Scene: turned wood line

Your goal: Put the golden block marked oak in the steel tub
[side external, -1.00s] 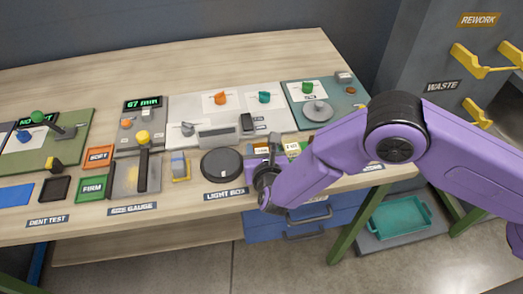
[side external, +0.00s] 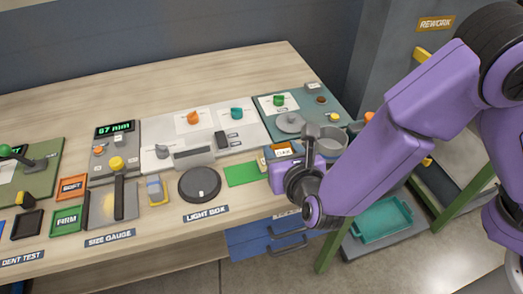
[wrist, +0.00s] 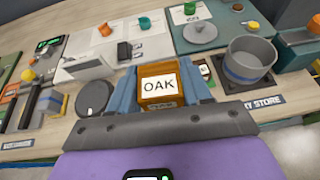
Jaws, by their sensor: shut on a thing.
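The golden block marked OAK (wrist: 158,87) sits between the two blue-grey fingers of my gripper (wrist: 160,92) in the wrist view, label facing the camera. My gripper is shut on it. In the side view the block (side external: 283,152) shows at the tip of my gripper (side external: 284,160), partly hidden by the purple hand. The steel tub (wrist: 250,72) is a round grey open vessel with a blue band, to the right of the block in the wrist view. In the side view the tub (side external: 331,141) is partly behind my arm. The block is apart from the tub, outside it.
A black round light box (side external: 200,184) and a green pad (side external: 242,174) lie left of my gripper. A teal board (side external: 265,103) with a grey disc (side external: 290,122) lies behind. A small labelled piece (wrist: 206,70) is close to my right finger.

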